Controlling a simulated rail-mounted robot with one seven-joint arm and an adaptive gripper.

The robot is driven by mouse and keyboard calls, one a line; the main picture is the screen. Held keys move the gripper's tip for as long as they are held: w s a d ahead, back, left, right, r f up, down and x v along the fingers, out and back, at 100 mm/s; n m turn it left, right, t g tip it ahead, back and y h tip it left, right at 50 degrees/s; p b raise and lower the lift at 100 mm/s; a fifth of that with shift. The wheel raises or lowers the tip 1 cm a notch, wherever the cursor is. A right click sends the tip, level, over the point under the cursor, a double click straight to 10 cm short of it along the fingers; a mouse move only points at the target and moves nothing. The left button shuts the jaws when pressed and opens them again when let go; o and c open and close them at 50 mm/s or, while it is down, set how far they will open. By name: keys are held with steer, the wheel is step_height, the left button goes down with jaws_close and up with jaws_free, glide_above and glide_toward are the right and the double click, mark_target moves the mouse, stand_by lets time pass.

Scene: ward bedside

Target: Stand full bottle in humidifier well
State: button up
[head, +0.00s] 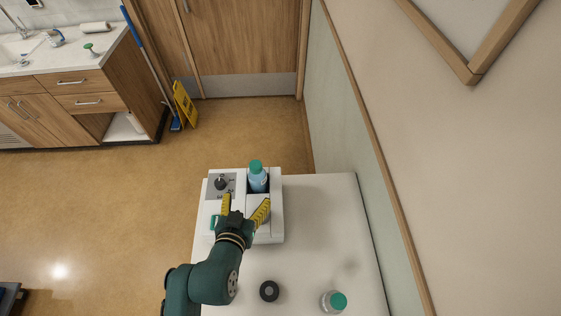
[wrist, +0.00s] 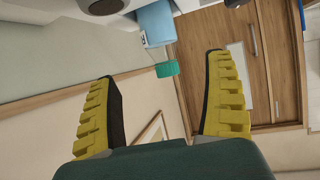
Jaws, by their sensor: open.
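The white humidifier (head: 277,228) stands on the bedside table. A bottle of light blue liquid with a green cap (head: 257,180) stands upright in the dark recess at its far right. My gripper (head: 245,206) is open and empty, with its yellow fingers spread on the near side of the bottle. In the wrist view the blue bottle (wrist: 156,24) and its green cap (wrist: 167,69) show beyond the open fingers, apart from them. A second bottle (head: 331,302), clear and seemingly empty with a green cap, stands at the table's near right. The bottle's base is hidden in the recess.
A black round object (head: 269,291) lies on the white table (head: 318,230), left of the clear bottle. The humidifier has a dark knob (head: 221,183) at its far left. A wall runs along the table's right side. The table's middle right is clear.

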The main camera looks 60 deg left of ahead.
steer(key=shift+w+r, duration=0.1)
steer(key=w+d+r+m+t+h, duration=0.1)
steer(key=w+d+r+m+t, duration=0.25)
steer(key=w+d+r, duration=0.4)
steer(key=w+d+r+m+t+h, duration=0.15)
steer(key=w+d+r+t, duration=0.25)
steer(key=w+r, duration=0.55)
steer(key=s+d+r+m+t+h, duration=0.2)
steer(key=d+r+m+t+h, duration=0.3)
steer(key=d+r, duration=1.8)
steer(key=d+t+h, duration=0.1)
steer(key=d+h, duration=0.2)
steer(key=shift+d+r+t, duration=0.25)
steer(key=shift+d+t, duration=0.05)
steer(key=shift+t, duration=0.05)
